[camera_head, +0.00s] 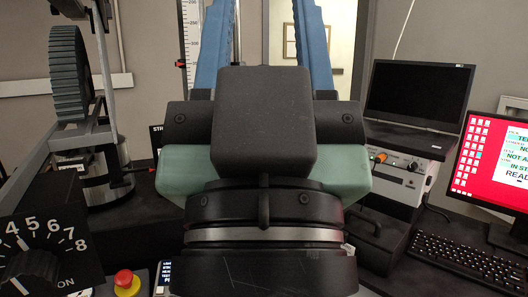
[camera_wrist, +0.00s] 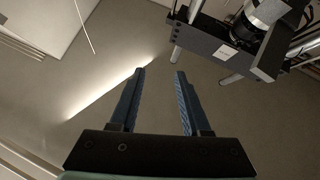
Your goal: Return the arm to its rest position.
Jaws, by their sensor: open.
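My gripper (camera_wrist: 160,72) shows in the wrist view with its two blue fingers apart and nothing between them. Beyond the fingers are the plain wall and ceiling. In the head view my arm is folded up close in front of the camera, and the blue fingers (camera_head: 266,40) rise upright at the top, their tips cut off by the frame edge. The dark arm links hide the middle of the bench.
A grey machine with a toothed wheel (camera_head: 69,72) and a dial box (camera_head: 42,245) stands at left, near a red stop button (camera_head: 124,278). At right are a laptop (camera_head: 418,92), an instrument box (camera_head: 396,175), a red-screened monitor (camera_head: 490,160) and a keyboard (camera_head: 468,262). Machine parts (camera_wrist: 228,45) show upper right in the wrist view.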

